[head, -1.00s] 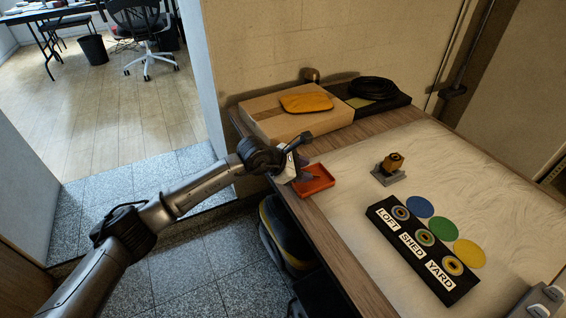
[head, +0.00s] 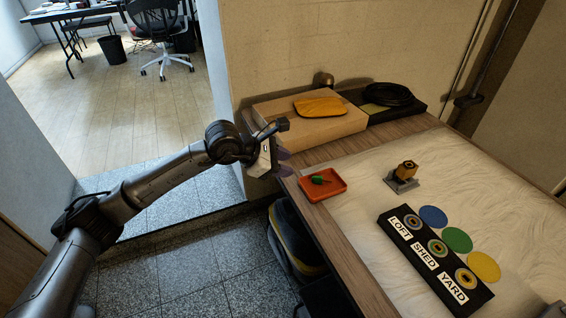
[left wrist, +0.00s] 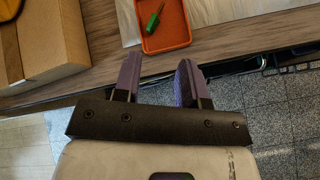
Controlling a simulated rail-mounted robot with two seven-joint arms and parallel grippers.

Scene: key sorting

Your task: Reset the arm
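My left gripper (head: 284,163) is off the near-left edge of the table, beside the orange tray. In the left wrist view its two purple fingers (left wrist: 158,75) stand apart with nothing between them. The orange tray (head: 334,190) lies on the table with a small green-headed key (head: 318,179) in it. The tray (left wrist: 168,42) and the key (left wrist: 154,19) also show beyond the fingers in the left wrist view. My right gripper is not clearly in view.
A black rack (head: 409,250) labelled LOFT, SHED and YARD stands beside blue (head: 433,217), green (head: 457,239) and yellow (head: 484,266) discs. A brass piece on a grey base (head: 402,184) stands behind it. A cardboard box (head: 290,126) sits at the back left.

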